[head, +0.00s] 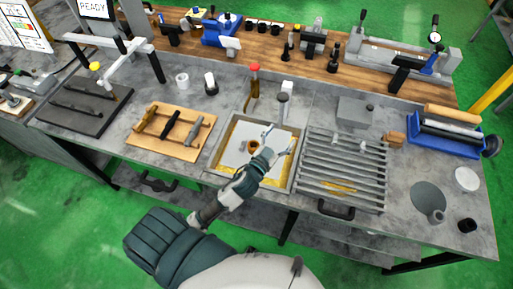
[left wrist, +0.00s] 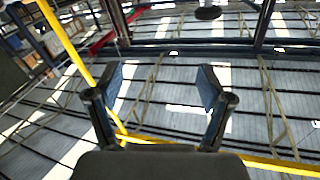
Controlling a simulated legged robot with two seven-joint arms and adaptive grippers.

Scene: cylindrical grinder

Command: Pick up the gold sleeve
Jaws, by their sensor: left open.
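A small gold sleeve (head: 254,148) sits inside the square tray (head: 232,118) on the bench, on the pale tray floor. My left gripper (head: 281,137) is over the right part of this tray, just right of the sleeve, with its fingers apart and nothing between them. In the left wrist view, both blue-padded fingers of my left gripper (left wrist: 160,82) are spread and empty. That view looks toward the roof, so the sleeve does not show there. My right gripper is not in view.
A slatted grey rack (head: 342,178) stands right of the tray. A wooden board with tools (head: 177,150) lies to the left. A red-topped upright (head: 254,80) and a grey post (head: 283,102) stand behind the tray. A blue bin (head: 447,140) is far right.

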